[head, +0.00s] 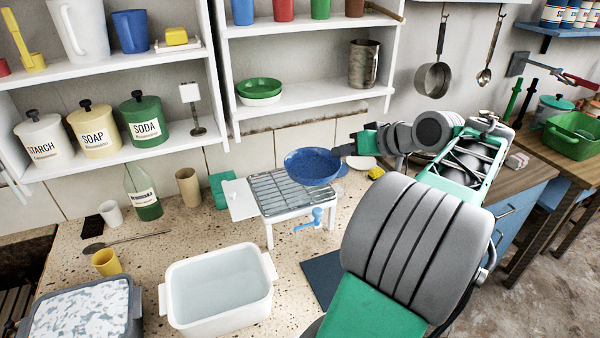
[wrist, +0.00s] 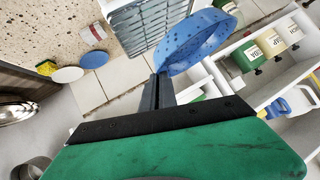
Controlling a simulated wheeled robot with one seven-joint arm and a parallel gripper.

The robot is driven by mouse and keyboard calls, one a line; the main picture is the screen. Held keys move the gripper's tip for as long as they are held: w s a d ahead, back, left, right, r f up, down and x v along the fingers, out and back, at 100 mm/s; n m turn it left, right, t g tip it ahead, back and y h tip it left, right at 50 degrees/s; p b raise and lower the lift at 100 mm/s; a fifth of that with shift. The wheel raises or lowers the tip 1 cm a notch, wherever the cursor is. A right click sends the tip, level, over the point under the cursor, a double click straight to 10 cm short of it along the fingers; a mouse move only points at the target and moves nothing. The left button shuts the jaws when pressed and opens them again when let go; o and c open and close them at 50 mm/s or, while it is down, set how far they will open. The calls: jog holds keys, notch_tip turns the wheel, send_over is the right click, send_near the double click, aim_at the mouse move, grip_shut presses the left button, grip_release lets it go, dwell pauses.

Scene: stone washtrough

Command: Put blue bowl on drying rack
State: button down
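The blue bowl (head: 312,167) is speckled and looks roughly level in the head view, overlapping the right back end of the drying rack. My gripper (head: 343,150) comes from the right and is shut on the bowl's rim. In the wrist view, my fingers (wrist: 159,82) meet at the edge of the blue bowl (wrist: 196,42). The drying rack (head: 278,196) is a metal grid on a white frame with legs; its grid shows beside the bowl in the wrist view (wrist: 143,22). I cannot tell whether the bowl touches it.
A white water basin (head: 220,290) and a grey basin (head: 85,310) stand at the front. A green bottle (head: 146,205) and a tan cup (head: 188,187) stand left of the rack. A white plate (head: 362,163) lies behind my gripper. Shelves (head: 300,98) hang above.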

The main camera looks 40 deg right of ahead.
jog(key=w+d+f+p, duration=0.2)
jog(key=w+d+f, duration=0.3)
jog(key=w+f, duration=0.5)
notch_tip(320, 180, down, 2)
jog(key=shift+w+d+f, duration=0.15)
jog(key=shift+w+d, duration=0.25)
jog(key=shift+f, duration=0.1)
jog(key=shift+f, duration=0.15)
jog(key=c, duration=1.7)
grip_release()
